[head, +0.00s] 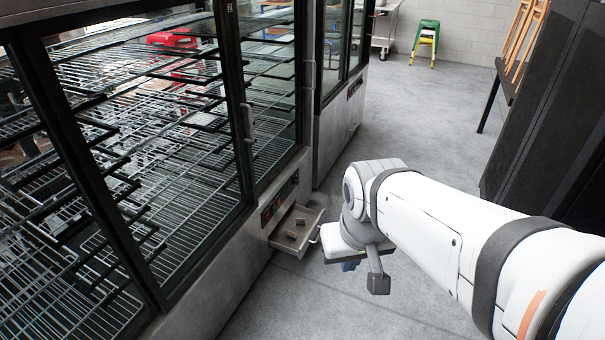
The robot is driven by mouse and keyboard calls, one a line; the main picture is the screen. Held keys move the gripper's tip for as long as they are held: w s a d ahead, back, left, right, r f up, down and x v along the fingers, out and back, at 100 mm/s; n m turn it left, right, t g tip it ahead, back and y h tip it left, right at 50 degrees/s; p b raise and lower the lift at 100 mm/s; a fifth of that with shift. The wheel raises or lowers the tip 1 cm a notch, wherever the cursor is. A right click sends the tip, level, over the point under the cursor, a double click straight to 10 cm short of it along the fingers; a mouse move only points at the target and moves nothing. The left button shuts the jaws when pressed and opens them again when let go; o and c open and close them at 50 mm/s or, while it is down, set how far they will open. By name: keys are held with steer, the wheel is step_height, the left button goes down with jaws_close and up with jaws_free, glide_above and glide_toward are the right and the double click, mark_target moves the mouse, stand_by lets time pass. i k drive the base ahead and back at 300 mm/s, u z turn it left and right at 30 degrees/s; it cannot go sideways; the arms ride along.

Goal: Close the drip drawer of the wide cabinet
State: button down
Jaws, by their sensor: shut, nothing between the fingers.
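The wide cabinet (215,268) is the glass-fronted unit on the left, with wire racks inside. Its drip drawer (283,245) is pulled out from the low front panel, next to the controls. The drawer is a shallow pale tray with a few small dark items in it and a handle at its outer end. My gripper (362,268) is low over the floor, just right of the drawer's front end. It is shut and empty, and my wrist partly hides it. I cannot tell whether it touches the drawer.
A second glass-fronted cabinet (333,133) stands beyond the wide one. Tall dark panels (545,110) stand at the right. A green and yellow stool (427,36) is by the back wall. The grey floor between is clear.

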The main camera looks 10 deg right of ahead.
mark_target(277, 239)
steer(key=z, duration=0.6)
steer(key=i, duration=2.1)
steer(key=u, duration=0.6)
steer(key=k, duration=0.9)
steer(key=u, duration=0.1)
steer(key=i, duration=0.95)
steer(key=z, duration=0.05)
